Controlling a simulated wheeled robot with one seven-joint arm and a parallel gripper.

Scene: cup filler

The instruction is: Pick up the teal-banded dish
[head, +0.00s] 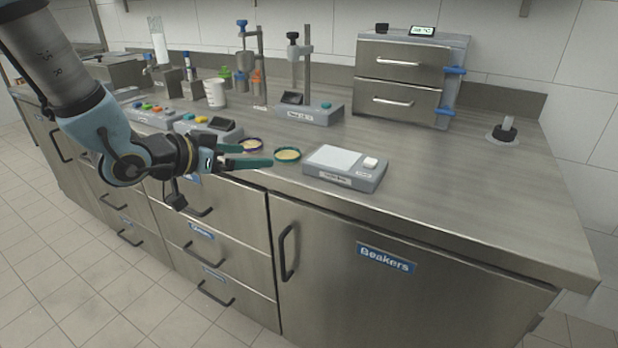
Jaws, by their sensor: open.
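The teal-banded dish (288,155) is a small round dish with a yellowish inside and a teal-green rim. It lies flat on the steel counter near its front edge, left of a grey scale. A similar dish with a purple rim (251,145) lies just left of it, partly hidden by my gripper. My gripper (257,155) comes in from the left with green fingers, open. The longer-looking finger's tip is close to the left side of the teal-banded dish; I cannot tell whether it touches. The dish is not between the fingers.
The grey scale (344,167) stands right of the teal-banded dish. Behind are a stand with a grey base (308,112), a white cup (215,93) and button panels (208,127). A steel two-drawer unit (405,82) stands at the back. The counter's right side is mostly clear.

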